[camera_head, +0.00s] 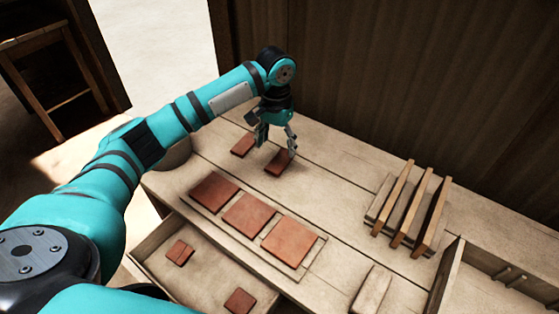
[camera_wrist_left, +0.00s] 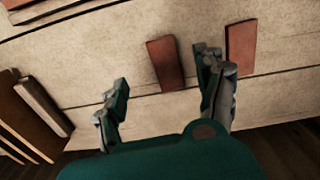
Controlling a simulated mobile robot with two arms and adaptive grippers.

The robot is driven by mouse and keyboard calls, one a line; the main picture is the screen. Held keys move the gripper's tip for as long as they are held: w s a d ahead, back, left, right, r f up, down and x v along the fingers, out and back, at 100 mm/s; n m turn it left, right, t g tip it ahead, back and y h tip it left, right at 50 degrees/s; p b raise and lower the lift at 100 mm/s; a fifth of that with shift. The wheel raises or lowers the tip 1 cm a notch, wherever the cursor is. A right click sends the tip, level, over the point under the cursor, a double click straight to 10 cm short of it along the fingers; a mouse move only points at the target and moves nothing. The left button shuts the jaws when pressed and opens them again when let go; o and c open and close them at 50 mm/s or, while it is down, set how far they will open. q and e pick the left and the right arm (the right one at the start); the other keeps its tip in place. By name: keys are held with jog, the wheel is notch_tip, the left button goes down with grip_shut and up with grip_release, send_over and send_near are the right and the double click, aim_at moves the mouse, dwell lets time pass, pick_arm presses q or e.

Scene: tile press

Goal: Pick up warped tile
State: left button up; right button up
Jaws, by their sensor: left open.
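Two loose red-brown tiles lie apart on the table near the back wall: a left tile (camera_head: 243,145) and a right tile (camera_head: 280,162). I cannot tell from their shape which is warped. My left gripper (camera_head: 277,141) is open and empty, pointing down just above the right tile, one finger overlapping it in the head view. In the left wrist view this tile (camera_wrist_left: 166,63) shows between the open fingers (camera_wrist_left: 162,75), and the other tile (camera_wrist_left: 241,47) lies beyond the right finger. Three larger square tiles (camera_head: 249,215) lie in a row on a thin board (camera_head: 312,254). My right gripper is not in view.
A wooden rack with upright slats (camera_head: 414,211) stands on the right. An open drawer (camera_head: 165,224) at the front holds small tile pieces (camera_head: 179,252). A pale block (camera_head: 371,290) lies at the front edge. A dark plank wall (camera_head: 400,80) rises behind the table.

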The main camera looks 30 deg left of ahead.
aim_at(276, 166)
pick_arm(q)
notch_tip(276, 166, down, 4)
jog(key=shift+r, duration=0.2)
jog(key=f, duration=0.3)
jog(key=f+p, duration=0.1)
jog(key=shift+w+a+f, duration=0.2)
jog(key=shift+w+a, duration=0.05)
jog(key=shift+a, duration=0.05)
jog(key=shift+f, duration=0.3)
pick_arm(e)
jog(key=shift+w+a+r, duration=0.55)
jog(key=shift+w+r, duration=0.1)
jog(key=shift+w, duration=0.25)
pick_arm(q)
jog(key=shift+c, duration=0.4)
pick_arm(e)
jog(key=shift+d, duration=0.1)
pick_arm(q)
jog(key=c, duration=1.2)
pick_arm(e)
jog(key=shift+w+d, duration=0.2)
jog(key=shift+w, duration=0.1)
pick_arm(q)
jog(key=shift+r, duration=0.15)
jog(key=shift+c, duration=0.2)
